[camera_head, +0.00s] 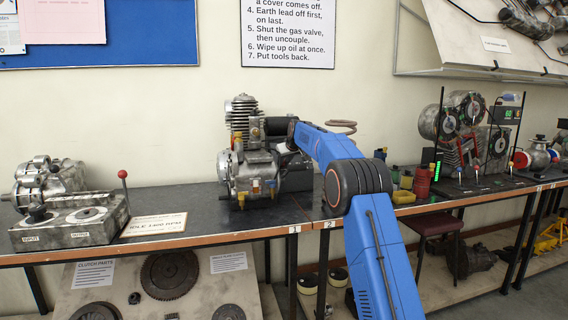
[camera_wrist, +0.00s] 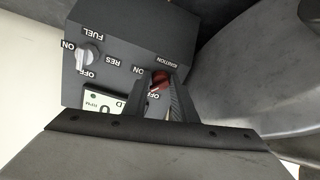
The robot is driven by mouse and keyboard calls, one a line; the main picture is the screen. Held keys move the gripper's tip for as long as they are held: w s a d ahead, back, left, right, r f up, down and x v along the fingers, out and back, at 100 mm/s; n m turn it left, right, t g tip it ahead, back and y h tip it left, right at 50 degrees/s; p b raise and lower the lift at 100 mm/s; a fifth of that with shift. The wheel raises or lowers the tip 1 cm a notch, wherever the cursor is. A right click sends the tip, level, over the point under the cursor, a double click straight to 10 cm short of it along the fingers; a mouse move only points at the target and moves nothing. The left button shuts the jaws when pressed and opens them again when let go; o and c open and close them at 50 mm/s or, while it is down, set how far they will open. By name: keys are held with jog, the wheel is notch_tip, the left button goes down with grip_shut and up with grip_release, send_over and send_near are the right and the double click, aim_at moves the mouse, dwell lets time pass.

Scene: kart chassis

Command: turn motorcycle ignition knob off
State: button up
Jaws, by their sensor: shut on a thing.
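The ignition knob (camera_wrist: 161,78) is red and sits on a dark control box (camera_wrist: 125,30) in the wrist view, below the label IGNITION. ON and OFF labels are beside it. My gripper (camera_wrist: 160,82) is shut on this knob, with one dark finger on each side. The fingers hide much of the knob, so I cannot tell its exact pointing direction. In the head view my blue arm reaches to the motorcycle engine (camera_head: 262,172) on the bench, and the gripper's fingers and knob cannot be made out there.
A grey fuel knob (camera_wrist: 88,57) with ON, RES and OFF labels is left of the ignition knob. A small display (camera_wrist: 103,98) is partly hidden. A gearbox unit (camera_head: 70,218) with a red-tipped lever stands left on the bench (camera_head: 205,215); bench space between is mostly clear.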

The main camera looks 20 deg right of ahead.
jog(key=shift+n+g, duration=0.3)
jog(key=shift+n, duration=3.8)
jog(key=shift+f, duration=0.1)
jog(key=o, duration=0.7)
jog(key=shift+r, duration=0.25)
